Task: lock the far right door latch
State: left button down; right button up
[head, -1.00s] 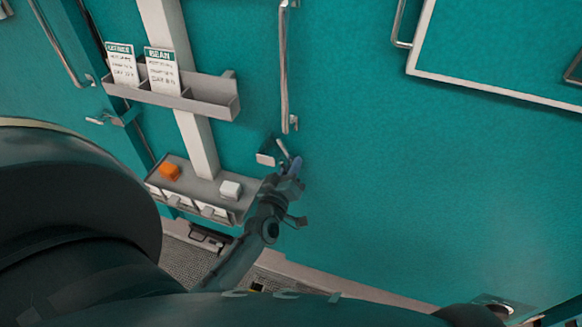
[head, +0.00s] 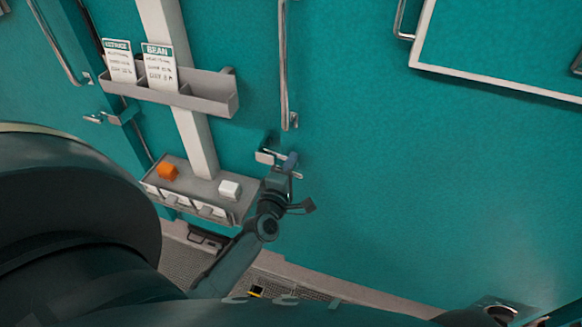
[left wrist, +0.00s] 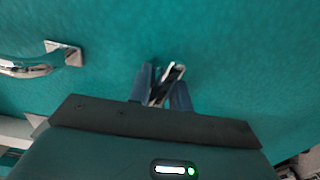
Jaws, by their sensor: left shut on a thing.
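The door latch (head: 266,157) is a small pale bracket with a thin metal lever on the wide teal door (head: 420,190), right of the pale post. Its lever lies close to level, sloping down to the right. My left gripper (head: 290,163) is shut on the lever, its fingers just right of the bracket. In the left wrist view the shiny lever (left wrist: 168,84) shows between the two blue fingers, and the rest of the latch is hidden. My right gripper is not in view.
A long vertical door handle (head: 284,70) is just above the latch. The door to the right is clear.

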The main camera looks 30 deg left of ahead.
pick_arm(q)
jog(key=shift+n, duration=0.8)
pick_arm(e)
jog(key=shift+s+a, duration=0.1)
pick_arm(q)
jog(key=shift+n, duration=0.3)
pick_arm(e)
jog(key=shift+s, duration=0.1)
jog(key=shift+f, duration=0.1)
pick_arm(q)
jog(key=c, duration=1.3)
grip_release()
jog(key=b+v, duration=0.2)
jog(key=v, duration=1.1)
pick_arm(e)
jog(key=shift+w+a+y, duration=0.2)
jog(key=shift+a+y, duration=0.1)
